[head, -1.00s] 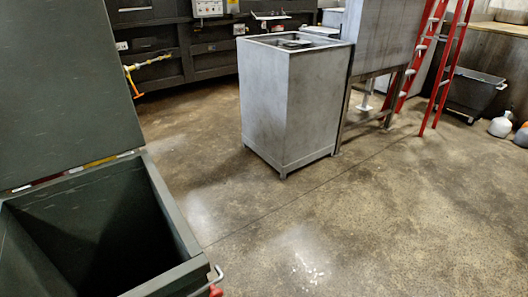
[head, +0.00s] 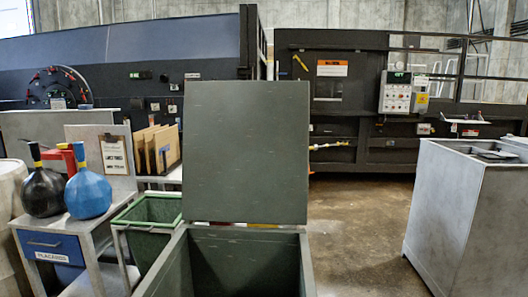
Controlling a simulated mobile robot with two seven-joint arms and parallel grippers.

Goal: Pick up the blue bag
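The blue bag (head: 88,193) stands upright on a grey cabinet (head: 98,222) at the left of the head view. Neither of my grippers shows in the head view.
An open dark green bin (head: 245,262) with its lid (head: 246,152) raised stands in front. A smaller green bin (head: 152,212) is between it and the cabinet. A metal box (head: 450,215) stands at right. Some floor (head: 365,235) between is clear.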

